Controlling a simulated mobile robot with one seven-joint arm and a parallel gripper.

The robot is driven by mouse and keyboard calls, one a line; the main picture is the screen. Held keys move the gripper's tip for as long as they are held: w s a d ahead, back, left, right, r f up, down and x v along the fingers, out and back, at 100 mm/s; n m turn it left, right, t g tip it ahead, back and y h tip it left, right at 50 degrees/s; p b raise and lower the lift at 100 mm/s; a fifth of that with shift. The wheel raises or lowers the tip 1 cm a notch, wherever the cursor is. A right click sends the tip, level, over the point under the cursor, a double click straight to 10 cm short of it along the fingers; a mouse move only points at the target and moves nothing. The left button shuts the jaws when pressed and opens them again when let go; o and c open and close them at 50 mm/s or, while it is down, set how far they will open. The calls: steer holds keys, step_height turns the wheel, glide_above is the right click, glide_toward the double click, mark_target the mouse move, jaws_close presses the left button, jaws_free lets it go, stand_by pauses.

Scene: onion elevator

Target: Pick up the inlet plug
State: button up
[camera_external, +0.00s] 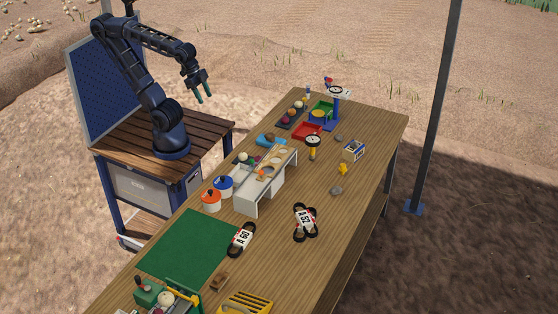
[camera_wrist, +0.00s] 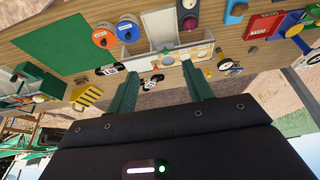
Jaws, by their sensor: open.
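My gripper (camera_external: 204,91) is open and empty, high above the wooden bench at its back left side. In the wrist view, the two green fingers of my gripper (camera_wrist: 160,80) stand wide apart with nothing between them. A white trough-like unit (camera_external: 245,203) stands mid-bench, with round openings along its top; it also shows in the wrist view (camera_wrist: 139,47).
An orange pot (camera_external: 211,200) and a blue pot (camera_external: 223,186) stand left of the white unit. A green mat (camera_external: 188,245) lies in front of them. Black-and-white tagged pieces (camera_external: 305,220) lie to the right. A red tray (camera_external: 307,131) is farther back. The right front of the bench is clear.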

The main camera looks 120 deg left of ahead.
steer(key=shift+w, duration=0.1)
steer(key=w+a+r+m+g, duration=0.1)
steer(key=w+a+r+m, duration=0.1)
steer(key=w, duration=0.7)
steer(key=w+a+r+m, duration=0.1)
steer(key=w+r, duration=0.2)
steer(key=w, duration=0.6)
steer(key=m+g, duration=0.4)
steer(key=m, duration=0.4)
glide_above(343, 164)
step_height(343, 164, down, 31)
steer(key=shift+w+d+f, duration=0.1)
steer(key=shift+f, duration=5.4)
steer(key=shift+c, duration=0.2)
